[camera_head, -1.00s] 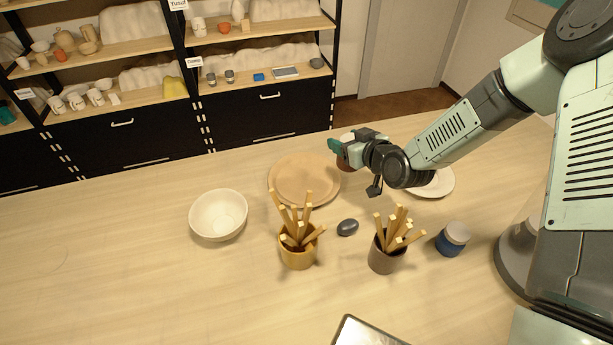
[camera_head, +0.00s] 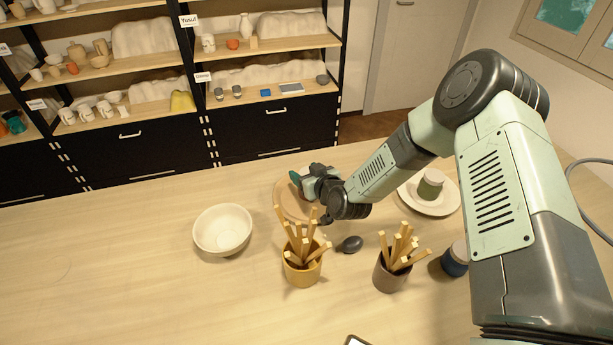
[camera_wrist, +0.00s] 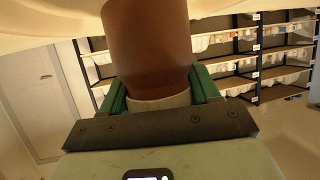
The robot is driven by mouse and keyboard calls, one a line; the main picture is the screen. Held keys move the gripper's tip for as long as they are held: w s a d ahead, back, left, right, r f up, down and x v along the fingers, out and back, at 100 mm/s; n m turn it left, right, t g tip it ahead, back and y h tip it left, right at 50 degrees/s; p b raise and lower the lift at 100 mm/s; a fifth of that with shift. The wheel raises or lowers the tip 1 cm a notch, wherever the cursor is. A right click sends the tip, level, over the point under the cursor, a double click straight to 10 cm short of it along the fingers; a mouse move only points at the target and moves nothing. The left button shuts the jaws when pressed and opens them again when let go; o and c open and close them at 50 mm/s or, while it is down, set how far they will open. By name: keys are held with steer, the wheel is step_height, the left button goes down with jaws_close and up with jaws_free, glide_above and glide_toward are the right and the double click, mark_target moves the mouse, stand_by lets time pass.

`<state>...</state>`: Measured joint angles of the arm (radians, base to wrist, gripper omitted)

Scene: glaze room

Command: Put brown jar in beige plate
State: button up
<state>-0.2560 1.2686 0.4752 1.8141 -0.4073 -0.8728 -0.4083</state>
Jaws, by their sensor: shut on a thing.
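The brown jar (camera_wrist: 148,45) fills the middle of the wrist view, its pale lid (camera_wrist: 160,101) between the green fingers. My gripper (camera_wrist: 160,88) is shut on it. In the head view my gripper (camera_head: 299,180) is above the beige plate (camera_head: 284,197), a round tan plate at the back of the table. The arm covers much of the plate and hides the jar there. I cannot tell whether the jar touches the plate; in the wrist view a pale surface lies close to its far end.
A cream bowl (camera_head: 222,230) stands left of the plate. A yellow pot of sticks (camera_head: 301,272), a dark stone-like object (camera_head: 350,244) and a brown pot of sticks (camera_head: 389,275) stand in front. A white plate (camera_head: 442,208) with a green jar (camera_head: 431,184) and a blue jar (camera_head: 455,260) are right.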

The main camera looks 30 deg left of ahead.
steer(key=shift+f, duration=0.5)
steer(key=o, duration=1.2)
steer(key=shift+f, duration=0.15)
steer(key=shift+o, duration=0.2)
steer(key=shift+r, duration=0.2)
steer(key=shift+v, duration=1.2)
steer(key=r, duration=0.5)
steer(key=shift+s+d+r, duration=0.1)
steer(key=shift+d+r, duration=0.15)
steer(key=shift+r, duration=0.8)
